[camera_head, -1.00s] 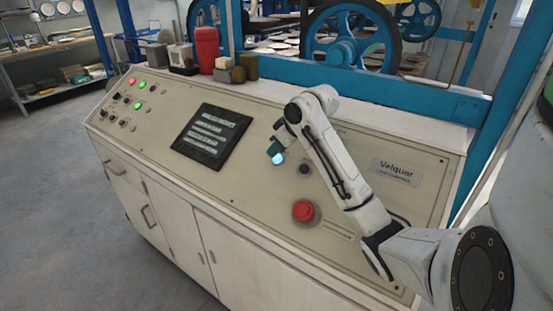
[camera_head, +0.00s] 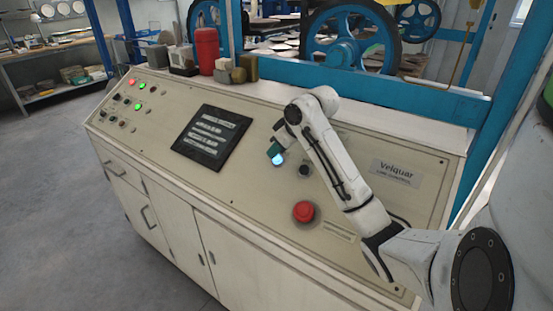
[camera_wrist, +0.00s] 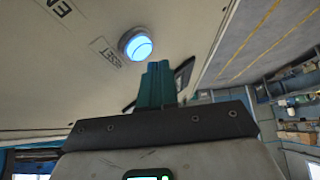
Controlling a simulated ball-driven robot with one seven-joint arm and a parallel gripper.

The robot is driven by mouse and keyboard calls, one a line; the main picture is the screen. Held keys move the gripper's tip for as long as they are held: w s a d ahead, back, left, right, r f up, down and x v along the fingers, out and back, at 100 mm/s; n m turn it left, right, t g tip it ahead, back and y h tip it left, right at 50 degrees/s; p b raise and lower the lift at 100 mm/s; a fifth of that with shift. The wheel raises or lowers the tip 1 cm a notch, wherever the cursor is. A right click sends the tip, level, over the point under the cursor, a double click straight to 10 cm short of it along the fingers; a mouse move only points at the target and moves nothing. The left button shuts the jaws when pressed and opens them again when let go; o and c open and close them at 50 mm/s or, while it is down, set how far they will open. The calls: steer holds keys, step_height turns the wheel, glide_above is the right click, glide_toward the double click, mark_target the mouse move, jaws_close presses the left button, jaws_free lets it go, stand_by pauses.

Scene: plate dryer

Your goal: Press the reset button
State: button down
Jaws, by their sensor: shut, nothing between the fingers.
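The reset button glows blue-white on the sloping console panel (camera_head: 255,190). In the wrist view the fingertips lie just below the button, with a small gap in the picture. In the head view my gripper (camera_head: 274,148) is right above the lit reset button (camera_head: 278,159), and its teal fingers partly cover the button's upper side. I cannot tell if they touch.
A red mushroom button (camera_head: 303,211) and a dark knob (camera_head: 304,171) sit near my arm on the panel. A dark screen (camera_head: 211,136) is to the left. A red canister (camera_head: 207,50) and small boxes stand on the console's top ledge.

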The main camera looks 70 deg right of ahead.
steer(key=shift+f, duration=0.1)
stand_by(0.7)
steer(key=shift+d+f, duration=0.2)
steer(key=shift+f, duration=0.1)
steer(key=shift+s+d+f, duration=0.1)
steer(key=shift+d+f, duration=0.15)
steer(key=shift+f, duration=0.1)
stand_by(0.8)
stand_by(0.3)
steer(key=shift+a+r+p, duration=0.45)
steer(key=shift+r+p, duration=0.3)
steer(key=shift+p, duration=0.05)
steer(key=r+p, duration=0.1)
steer(key=a+r+p, duration=0.1)
steer(key=r+p, duration=0.1)
steer(key=a+r+p, duration=0.1)
steer(key=shift+w+a+r+p, duration=0.2)
steer(key=shift+w+p, duration=0.1)
steer(key=shift+w, duration=0.1)
stand_by(0.9)
